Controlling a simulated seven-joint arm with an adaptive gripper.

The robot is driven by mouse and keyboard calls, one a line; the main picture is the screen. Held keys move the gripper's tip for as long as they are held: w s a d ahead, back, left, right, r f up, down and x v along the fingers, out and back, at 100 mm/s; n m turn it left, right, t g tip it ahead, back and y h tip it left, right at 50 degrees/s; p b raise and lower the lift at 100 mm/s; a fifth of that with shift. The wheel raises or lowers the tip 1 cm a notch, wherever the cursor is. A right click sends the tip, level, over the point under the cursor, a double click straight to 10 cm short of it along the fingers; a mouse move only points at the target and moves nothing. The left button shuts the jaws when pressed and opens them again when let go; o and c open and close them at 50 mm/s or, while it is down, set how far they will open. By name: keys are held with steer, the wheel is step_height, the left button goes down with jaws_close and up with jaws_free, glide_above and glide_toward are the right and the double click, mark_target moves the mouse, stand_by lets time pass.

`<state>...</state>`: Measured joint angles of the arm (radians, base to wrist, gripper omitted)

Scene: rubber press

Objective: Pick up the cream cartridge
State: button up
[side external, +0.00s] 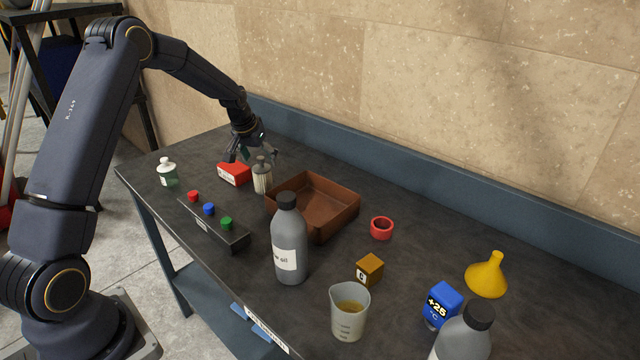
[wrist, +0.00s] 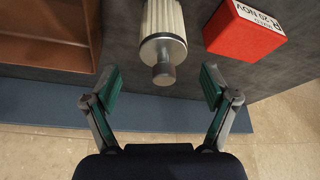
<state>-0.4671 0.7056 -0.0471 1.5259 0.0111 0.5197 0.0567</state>
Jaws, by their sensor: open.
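The cream cartridge (side external: 263,180) is a ribbed cream cylinder with a grey metal cap and knob. It stands upright on the dark bench, beside the brown tray. In the wrist view the cartridge (wrist: 164,35) appears at the top centre, with its knob toward my gripper. My gripper (side external: 250,155) is at the cartridge's top end in the side view. In the wrist view my gripper (wrist: 161,85) is open, its two fingers spread to either side of the knob. Neither finger visibly touches the cartridge.
A red block (side external: 234,173) with a white label lies close to the cartridge; it also shows in the wrist view (wrist: 243,32). The brown tray (side external: 338,222) is on the cartridge's other side. A grey bottle (side external: 290,245) and a button box (side external: 215,228) stand nearer the front.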

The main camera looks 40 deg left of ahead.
mark_target(262, 167)
steer(key=x, duration=0.6)
steer(key=shift+s+a+f, duration=0.1)
steer(key=shift+s, duration=0.2)
steer(key=c, duration=1.4)
